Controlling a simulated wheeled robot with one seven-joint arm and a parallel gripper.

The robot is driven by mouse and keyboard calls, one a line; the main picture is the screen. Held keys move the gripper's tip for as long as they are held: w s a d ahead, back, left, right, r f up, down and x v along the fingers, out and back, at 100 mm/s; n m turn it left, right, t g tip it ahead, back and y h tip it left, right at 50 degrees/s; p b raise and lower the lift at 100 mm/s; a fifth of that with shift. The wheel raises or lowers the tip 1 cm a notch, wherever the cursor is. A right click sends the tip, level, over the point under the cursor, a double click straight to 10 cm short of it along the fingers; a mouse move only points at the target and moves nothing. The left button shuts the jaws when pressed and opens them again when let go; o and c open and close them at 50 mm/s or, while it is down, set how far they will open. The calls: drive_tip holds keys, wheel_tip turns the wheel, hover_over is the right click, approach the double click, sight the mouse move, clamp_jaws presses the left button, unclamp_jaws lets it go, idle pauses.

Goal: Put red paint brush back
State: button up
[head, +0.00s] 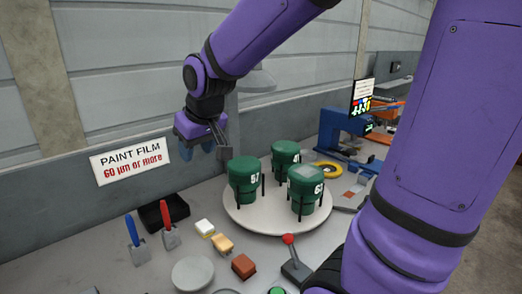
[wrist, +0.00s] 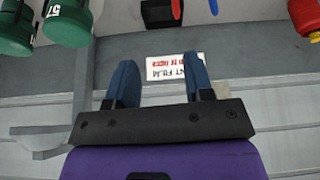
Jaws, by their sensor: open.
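The red paint brush (head: 166,220) stands upright at the left of the table, with a red handle above a grey lower piece. I cannot tell whether that piece is its bristles or a holder. In the wrist view its red handle (wrist: 177,9) shows at the top edge. A blue brush (head: 131,230) stands just left of it, and its handle also shows in the wrist view (wrist: 213,6). My gripper (head: 203,150) is in the air above the table, up and right of the red brush and apart from it. In the wrist view my gripper (wrist: 158,60) is open and empty between its blue fingers.
A black tray (head: 163,213) lies behind the red brush. A white round turntable (head: 250,218) bears green pots (head: 244,180) right of my gripper. Small blocks (head: 222,244), a grey disc (head: 193,274) and a red-knobbed lever (head: 290,250) stand in front. A wall sign (head: 130,160) hangs behind.

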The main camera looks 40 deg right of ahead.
drive_tip(key=s+d+r, duration=0.1)
drive_tip(key=s+r, duration=0.1)
drive_tip(key=s, duration=0.7)
drive_tip(key=s+d+r+m, duration=0.1)
drive_tip(key=s+r, duration=0.1)
drive_tip(key=s, duration=0.7)
drive_tip(key=shift+s+d+r, duration=0.2)
drive_tip(key=shift+s+r, duration=0.05)
drive_tip(key=shift+r, duration=0.15)
